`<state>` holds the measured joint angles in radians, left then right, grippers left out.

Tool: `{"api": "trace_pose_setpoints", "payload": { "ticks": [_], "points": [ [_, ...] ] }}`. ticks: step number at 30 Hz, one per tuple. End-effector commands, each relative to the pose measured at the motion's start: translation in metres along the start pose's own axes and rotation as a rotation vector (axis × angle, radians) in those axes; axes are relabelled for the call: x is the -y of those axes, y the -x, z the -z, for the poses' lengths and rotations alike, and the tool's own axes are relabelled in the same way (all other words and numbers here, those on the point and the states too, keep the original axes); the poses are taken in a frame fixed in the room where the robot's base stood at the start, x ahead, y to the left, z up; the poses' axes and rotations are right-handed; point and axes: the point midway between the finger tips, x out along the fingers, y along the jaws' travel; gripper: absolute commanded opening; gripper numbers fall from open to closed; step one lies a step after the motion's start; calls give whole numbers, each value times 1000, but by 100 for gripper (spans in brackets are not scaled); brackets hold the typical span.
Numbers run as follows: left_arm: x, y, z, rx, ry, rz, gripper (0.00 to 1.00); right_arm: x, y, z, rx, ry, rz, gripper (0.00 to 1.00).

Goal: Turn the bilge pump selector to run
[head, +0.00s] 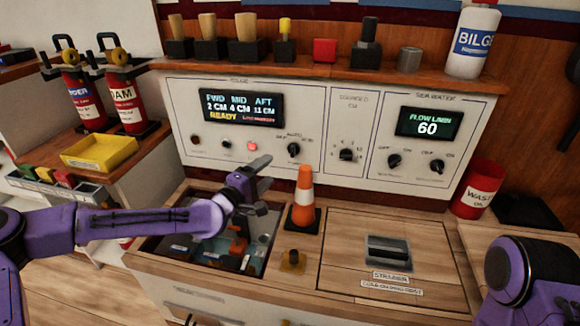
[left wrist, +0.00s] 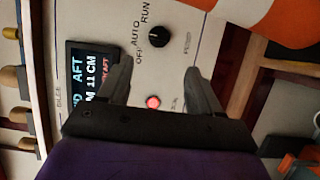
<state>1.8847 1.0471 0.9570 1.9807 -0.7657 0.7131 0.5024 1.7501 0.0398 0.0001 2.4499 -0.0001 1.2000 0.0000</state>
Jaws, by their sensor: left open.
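In the left wrist view the knob (left wrist: 160,38) is labelled OFF, AUTO and RUN. A light mark on it seems to face AUTO, but it is too small to be sure. My left gripper (head: 262,184) is open and empty, in front of the panel, left of and below the knob. In the left wrist view the knob lies beyond the fingertips (left wrist: 158,72), apart from them. My right arm shows at the lower right; its gripper is out of view.
A lit red button (head: 252,146) sits left of the knob. An orange cone (head: 304,195) stands on the counter below the knob, close right of my left gripper. An open bilge well (head: 163,246) lies under the left arm. A wooden hatch (head: 345,245) is at right.

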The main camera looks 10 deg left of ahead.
Motion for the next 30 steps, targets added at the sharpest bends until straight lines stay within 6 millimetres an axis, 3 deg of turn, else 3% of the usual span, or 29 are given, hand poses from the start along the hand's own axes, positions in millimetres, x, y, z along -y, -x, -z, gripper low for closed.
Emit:
{"api": "trace_pose_setpoints", "payload": {
  "ticks": [12,18,25,30],
  "points": [
    [1,-85,-5,7,0,1,64,1,-14,-6,0,0,0,43],
    [0,-102,-4,5,1,2,64,1,-16,-7,1,0,0,43],
    [-1,-102,-3,4,1,2,64,1,-16,-7,1,0,0,43],
    [-1,-102,-3,3,1,3,9,1,-16,-7,1,0,0,43]
  ]
}}
